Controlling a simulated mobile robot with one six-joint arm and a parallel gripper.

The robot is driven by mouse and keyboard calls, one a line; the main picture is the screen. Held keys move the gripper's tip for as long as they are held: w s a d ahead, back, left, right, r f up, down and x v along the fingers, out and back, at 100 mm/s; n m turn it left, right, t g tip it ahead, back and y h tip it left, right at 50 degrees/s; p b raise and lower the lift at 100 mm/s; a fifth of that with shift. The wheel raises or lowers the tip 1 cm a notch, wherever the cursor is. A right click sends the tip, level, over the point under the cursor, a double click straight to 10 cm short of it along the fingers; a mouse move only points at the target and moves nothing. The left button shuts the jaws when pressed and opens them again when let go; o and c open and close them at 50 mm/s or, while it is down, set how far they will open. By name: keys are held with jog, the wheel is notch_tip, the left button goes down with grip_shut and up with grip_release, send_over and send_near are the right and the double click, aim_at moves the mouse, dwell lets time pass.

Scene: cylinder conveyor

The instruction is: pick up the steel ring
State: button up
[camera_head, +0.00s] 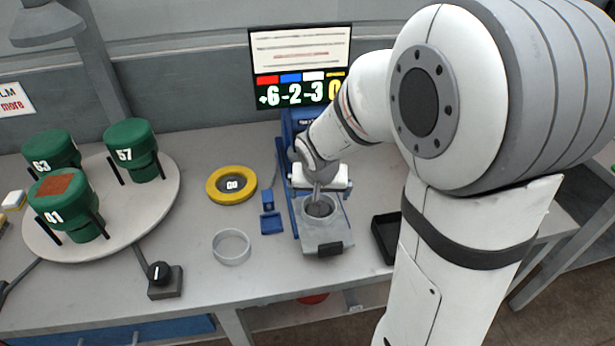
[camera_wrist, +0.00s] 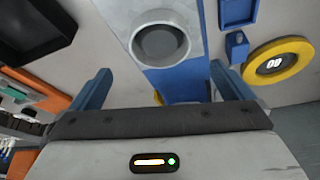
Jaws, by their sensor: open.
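The steel ring (camera_head: 232,262) is a thin, pale grey hoop lying flat on the table, left of the grey fixture. My gripper (camera_head: 318,190) is over the grey fixture (camera_head: 322,240) on its blue base, to the right of the ring and apart from it. In the wrist view my gripper (camera_wrist: 160,72) has its two blue fingers spread wide with nothing between them. The round cup of the fixture (camera_wrist: 160,18) shows ahead of the fingers there. The steel ring is not seen in the wrist view.
A yellow ring (camera_head: 232,197) lies behind the steel ring. Small blue holders (camera_head: 271,223) stand between the ring and fixture. A black knob box (camera_head: 165,292) is front left. A round turntable (camera_head: 165,205) bears green cylinders. A black tray (camera_head: 386,250) is right of the fixture.

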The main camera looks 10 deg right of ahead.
jog(key=shift+w+a+f, duration=0.1)
jog(key=shift+w+f, duration=0.2)
jog(key=shift+w, duration=0.05)
jog(key=x, duration=0.7)
jog(key=shift+s+f+b, duration=0.1)
jog(key=shift+f+b, duration=0.25)
jog(key=shift+f, duration=0.05)
jog(key=shift+c, duration=0.2)
jog(key=shift+r, duration=0.1)
jog(key=c, duration=1)
